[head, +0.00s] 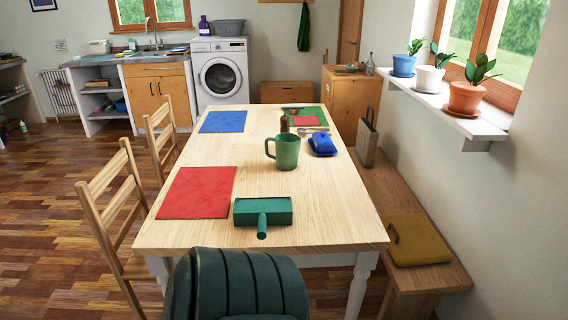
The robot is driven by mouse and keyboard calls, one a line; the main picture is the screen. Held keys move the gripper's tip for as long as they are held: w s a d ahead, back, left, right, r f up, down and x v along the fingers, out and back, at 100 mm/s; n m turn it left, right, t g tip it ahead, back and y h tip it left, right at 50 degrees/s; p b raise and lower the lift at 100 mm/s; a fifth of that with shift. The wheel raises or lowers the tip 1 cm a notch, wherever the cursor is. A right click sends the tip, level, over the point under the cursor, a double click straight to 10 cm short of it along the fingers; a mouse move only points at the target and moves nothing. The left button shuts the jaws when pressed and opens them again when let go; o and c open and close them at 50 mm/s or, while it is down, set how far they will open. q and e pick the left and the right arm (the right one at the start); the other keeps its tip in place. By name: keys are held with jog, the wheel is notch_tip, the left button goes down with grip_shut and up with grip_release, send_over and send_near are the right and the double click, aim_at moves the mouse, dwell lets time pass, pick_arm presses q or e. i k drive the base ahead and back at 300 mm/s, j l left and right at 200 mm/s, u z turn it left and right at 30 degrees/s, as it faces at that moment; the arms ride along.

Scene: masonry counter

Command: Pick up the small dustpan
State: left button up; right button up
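The small dustpan (263,212) is green, with a box-like pan and a short rounded handle pointing toward me. It lies on the wooden table (305,225) near the front edge, with its handle end close to that edge. Nothing covers it. Neither of my grippers is in view.
A red mat (197,192) lies left of the dustpan. A green mug (284,151) and blue butter dish (322,144) stand farther back. A dark ribbed shape (237,285), unclear what, rises before the table's front edge. Chairs (113,210) line the left; a bench (398,205) the right.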

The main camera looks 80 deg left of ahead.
aim_at(261, 212)
jog(key=u, duration=2.5)
